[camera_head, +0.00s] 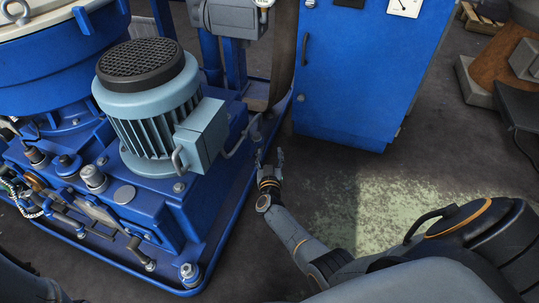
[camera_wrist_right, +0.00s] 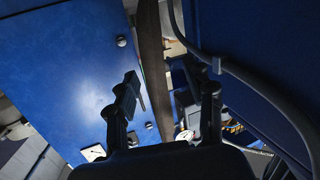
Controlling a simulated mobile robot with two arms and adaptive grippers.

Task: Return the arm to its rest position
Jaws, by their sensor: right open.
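My right arm (camera_head: 305,245) reaches in from the lower right in the head view. Its gripper (camera_head: 269,160) is beside the blue skid's right edge, in front of the blue cabinet. In the right wrist view the two dark fingers (camera_wrist_right: 170,85) stand apart with nothing between them, so the gripper is open and empty. My left gripper is not in view.
The blue separator skid (camera_head: 215,225) with a grey-blue motor (camera_head: 150,110) fills the left. A blue cabinet (camera_head: 355,75) stands at the top, and also shows in the wrist view (camera_wrist_right: 75,75). Bare floor (camera_head: 385,205) lies right of the gripper.

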